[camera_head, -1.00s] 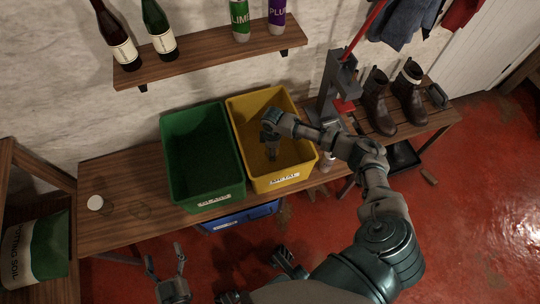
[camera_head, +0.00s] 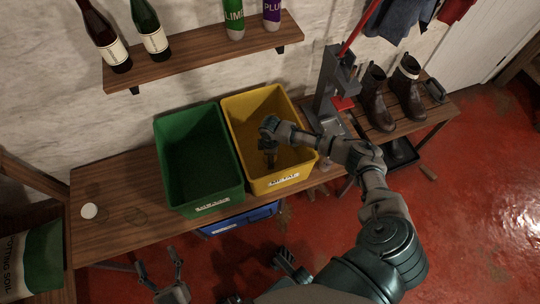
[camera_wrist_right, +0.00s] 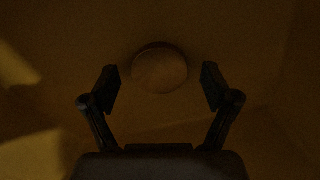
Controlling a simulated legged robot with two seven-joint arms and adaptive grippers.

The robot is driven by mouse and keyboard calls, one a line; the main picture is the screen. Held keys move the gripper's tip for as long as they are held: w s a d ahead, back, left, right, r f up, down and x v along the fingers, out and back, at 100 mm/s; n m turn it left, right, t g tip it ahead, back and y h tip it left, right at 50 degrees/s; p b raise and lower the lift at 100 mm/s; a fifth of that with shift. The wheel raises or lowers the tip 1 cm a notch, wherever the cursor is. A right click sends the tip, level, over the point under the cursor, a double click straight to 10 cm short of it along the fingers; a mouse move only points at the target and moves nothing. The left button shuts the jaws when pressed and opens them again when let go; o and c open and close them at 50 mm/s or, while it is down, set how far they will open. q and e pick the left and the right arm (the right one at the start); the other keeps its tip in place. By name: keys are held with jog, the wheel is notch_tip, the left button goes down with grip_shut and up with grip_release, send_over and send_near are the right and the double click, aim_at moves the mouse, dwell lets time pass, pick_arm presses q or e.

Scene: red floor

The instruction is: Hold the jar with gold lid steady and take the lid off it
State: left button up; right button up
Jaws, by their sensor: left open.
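A pale round thing (camera_head: 88,210) sits on the left part of the wooden bench; I cannot tell if it is the jar or part of it. Faint ring shapes lie on the wood to its right. My left gripper (camera_head: 160,272) is open and empty in front of the bench, apart from everything. My right gripper (camera_head: 270,158) points down inside the yellow bin (camera_head: 303,162). In the right wrist view its fingers (camera_wrist_right: 160,90) are spread. A round, dull gold-brown disc (camera_wrist_right: 159,68), like a lid, shows between and beyond them, with no finger touching it.
A green bin (camera_head: 215,200) stands left of the yellow bin, and a blue bin (camera_head: 240,218) is below the bench. A grey stand with a red lever (camera_head: 355,30) and boots (camera_head: 376,100) are to the right. A shelf (camera_head: 200,60) with bottles hangs above.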

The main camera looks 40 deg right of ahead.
jog(key=shift+r, duration=0.3)
notch_tip(320, 180, up, 6)
jog(key=p, duration=0.2)
jog(key=shift+f+p, duration=0.1)
jog(key=shift+p, duration=0.2)
pick_arm(q)
jog(key=s+a+f+g+y+p, duration=0.1)
jog(key=f+g, duration=0.3)
jog(key=f, duration=0.1)
jog(key=s+a+f+g+y+p, duration=0.1)
jog(key=s+f+g, duration=0.1)
jog(key=f+g, duration=0.3)
jog(key=shift+s+a+f, duration=0.25)
jog(key=shift+s+f, duration=0.05)
pick_arm(e)
jog(key=shift+r, duration=2.95)
